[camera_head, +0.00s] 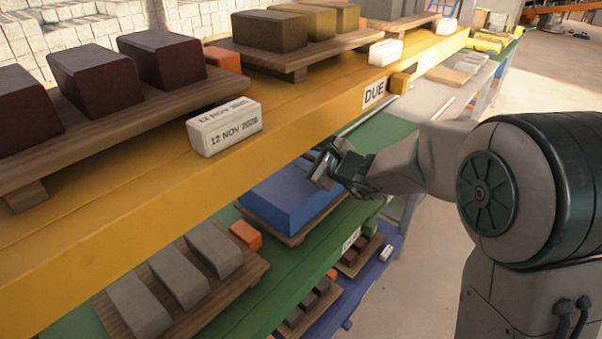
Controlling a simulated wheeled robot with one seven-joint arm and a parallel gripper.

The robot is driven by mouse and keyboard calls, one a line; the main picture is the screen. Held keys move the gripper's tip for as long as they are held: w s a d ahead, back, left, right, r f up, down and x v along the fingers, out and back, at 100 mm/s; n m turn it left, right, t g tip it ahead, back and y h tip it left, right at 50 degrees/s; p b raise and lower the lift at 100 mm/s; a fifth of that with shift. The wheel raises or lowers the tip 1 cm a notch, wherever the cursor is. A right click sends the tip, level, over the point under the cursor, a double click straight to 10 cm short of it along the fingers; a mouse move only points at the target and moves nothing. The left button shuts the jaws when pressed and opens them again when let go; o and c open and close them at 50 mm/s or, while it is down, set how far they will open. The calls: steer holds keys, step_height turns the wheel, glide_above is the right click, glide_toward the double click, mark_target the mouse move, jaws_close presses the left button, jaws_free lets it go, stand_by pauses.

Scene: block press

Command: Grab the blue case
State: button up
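The blue case (285,199) is a blue block with sloped sides. It lies on a small wooden pallet on the green middle shelf, below the yellow top shelf. My gripper (322,166) is at the case's upper right end, with its fingertips over or beside that end. Whether it touches the case cannot be told. The gap between the fingers is too small to read. The yellow shelf's edge passes above the case.
The yellow shelf (110,215) holds dark red blocks (168,60) on a pallet and a white date block (224,127). Grey curved blocks (186,274) lie on a pallet left of the case, with an orange block (246,235) between. Open floor (425,290) lies at right.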

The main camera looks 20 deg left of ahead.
jaws_close()
steer(key=shift+r, duration=0.1)
